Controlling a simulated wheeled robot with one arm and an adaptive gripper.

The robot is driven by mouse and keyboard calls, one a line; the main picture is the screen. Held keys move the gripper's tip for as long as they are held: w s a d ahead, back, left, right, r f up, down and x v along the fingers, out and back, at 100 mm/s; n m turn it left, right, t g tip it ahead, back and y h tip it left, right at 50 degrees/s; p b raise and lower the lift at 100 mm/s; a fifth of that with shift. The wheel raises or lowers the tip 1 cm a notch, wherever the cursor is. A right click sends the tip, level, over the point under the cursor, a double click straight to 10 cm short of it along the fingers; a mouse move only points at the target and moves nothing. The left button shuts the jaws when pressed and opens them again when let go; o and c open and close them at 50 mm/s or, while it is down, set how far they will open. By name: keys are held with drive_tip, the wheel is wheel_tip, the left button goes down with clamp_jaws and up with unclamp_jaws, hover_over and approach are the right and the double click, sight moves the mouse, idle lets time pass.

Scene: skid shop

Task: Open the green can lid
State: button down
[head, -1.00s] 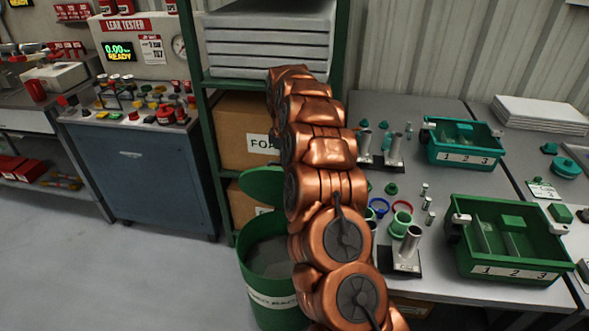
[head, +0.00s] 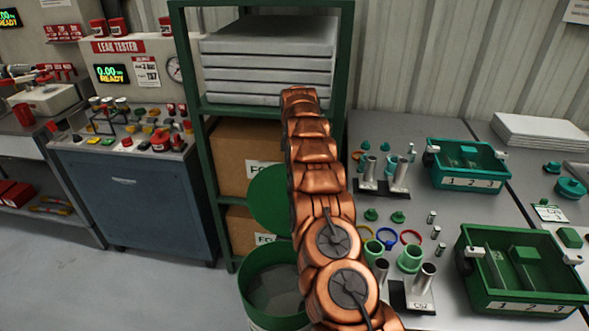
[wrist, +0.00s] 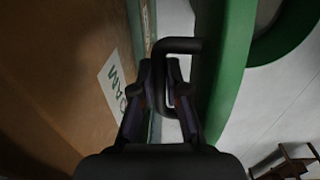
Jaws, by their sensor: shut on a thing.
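The green can (head: 254,314) stands on the floor in front of the shelf, and I see into its grey interior. Its green lid (head: 268,200) is raised steeply above the far side of the rim, partly hidden by my copper arm. In the wrist view the lid (wrist: 222,65) is a green disc edge at right, with a black bar handle (wrist: 184,45) beside it. My gripper (wrist: 164,70) is shut on that handle. The head view does not show my gripper, as my arm covers it.
A green shelf frame (head: 188,120) with cardboard boxes (head: 240,155) stands close behind the lid; a box (wrist: 65,80) fills the left of the wrist view. A workbench (head: 440,230) with green bins stands at right. Floor at left is clear.

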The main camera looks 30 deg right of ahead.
drive_tip(key=shift+w+a, duration=0.1)
drive_tip(key=shift+w, duration=0.4)
drive_tip(key=c, duration=1.5)
unclamp_jaws()
drive_tip(key=o, duration=0.3)
drive_tip(key=shift+d, duration=0.2)
drive_tip(key=shift+s+d+f, duration=0.1)
wheel_tip(320, 180, up, 6)
drive_tip(key=shift+s, duration=0.1)
drive_tip(key=shift+r, duration=0.8)
